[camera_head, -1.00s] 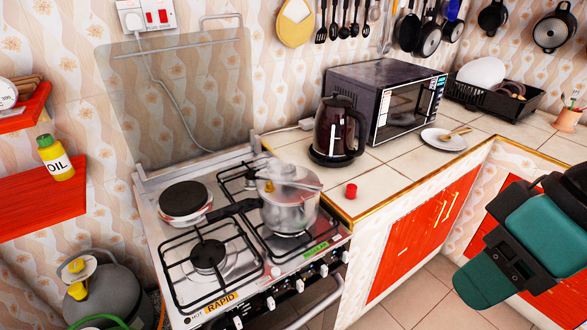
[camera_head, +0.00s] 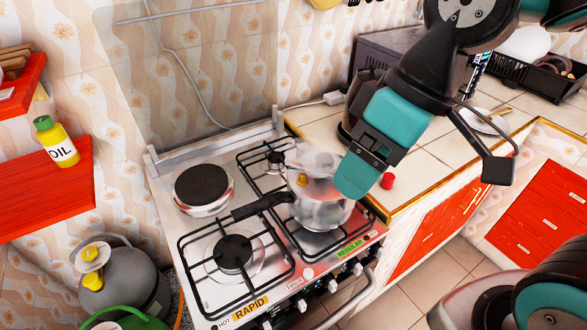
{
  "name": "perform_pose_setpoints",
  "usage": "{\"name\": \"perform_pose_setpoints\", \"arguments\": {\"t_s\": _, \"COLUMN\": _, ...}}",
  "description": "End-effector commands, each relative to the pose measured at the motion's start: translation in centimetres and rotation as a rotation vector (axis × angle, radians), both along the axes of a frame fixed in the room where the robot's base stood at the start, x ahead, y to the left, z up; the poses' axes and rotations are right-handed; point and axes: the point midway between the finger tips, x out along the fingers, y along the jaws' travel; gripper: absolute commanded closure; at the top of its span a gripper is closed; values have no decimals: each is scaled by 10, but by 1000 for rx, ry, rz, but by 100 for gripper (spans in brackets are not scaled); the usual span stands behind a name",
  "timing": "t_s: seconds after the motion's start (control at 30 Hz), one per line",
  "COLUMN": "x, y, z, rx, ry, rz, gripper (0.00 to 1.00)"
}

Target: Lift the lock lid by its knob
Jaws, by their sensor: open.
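A silver pressure cooker (camera_head: 318,212) stands on the right front burner of the stove, with its black handle pointing left. Its lid (camera_head: 318,165) is on top and looks pale and hazy. A small yellow part (camera_head: 302,180) shows on the lid's left side; I cannot make out a separate knob clearly. My gripper (camera_head: 356,176), teal and black, comes down from the upper right. It is open and appears close to the lid's right side, overlapping the cooker's right edge in the view. Whether it touches the lid cannot be told.
The stove (camera_head: 205,285) has another front burner and a round hotplate (camera_head: 203,187), both empty. A small red object (camera_head: 387,181) lies on the tiled counter. The dark kettle (camera_head: 362,90) and microwave (camera_head: 385,55) are partly hidden behind my arm.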

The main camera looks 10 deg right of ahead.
Motion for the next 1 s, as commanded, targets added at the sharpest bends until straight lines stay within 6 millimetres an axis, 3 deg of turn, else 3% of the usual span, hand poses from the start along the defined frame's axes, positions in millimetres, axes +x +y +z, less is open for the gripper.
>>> {"name": "perform_pose_setpoints", "arguments": {"t_s": 0.1, "x": 67, "y": -24, "z": 0, "rx": -8, "ry": -88, "rz": 88, "gripper": 29}}
{"name": "perform_pose_setpoints", "arguments": {"t_s": 0.2, "x": 119, "y": -52, "z": -6, "rx": -25, "ry": -172, "rz": 183, "gripper": 29}}
{"name": "perform_pose_setpoints", "arguments": {"t_s": 0.33, "x": 163, "y": -85, "z": -15, "rx": -51, "ry": -251, "rz": 279, "gripper": 29}}
{"name": "perform_pose_setpoints", "arguments": {"t_s": 0.47, "x": 180, "y": -95, "z": -27, "rx": -63, "ry": -282, "rz": 325, "gripper": 29}}
{"name": "perform_pose_setpoints", "arguments": {"t_s": 0.9, "x": 196, "y": -62, "z": -112, "rx": -64, "ry": -281, "rz": 334, "gripper": 29}}
{"name": "perform_pose_setpoints", "arguments": {"t_s": 1.0, "x": 200, "y": -58, "z": -124, "rx": -64, "ry": -284, "rz": 332, "gripper": 29}}
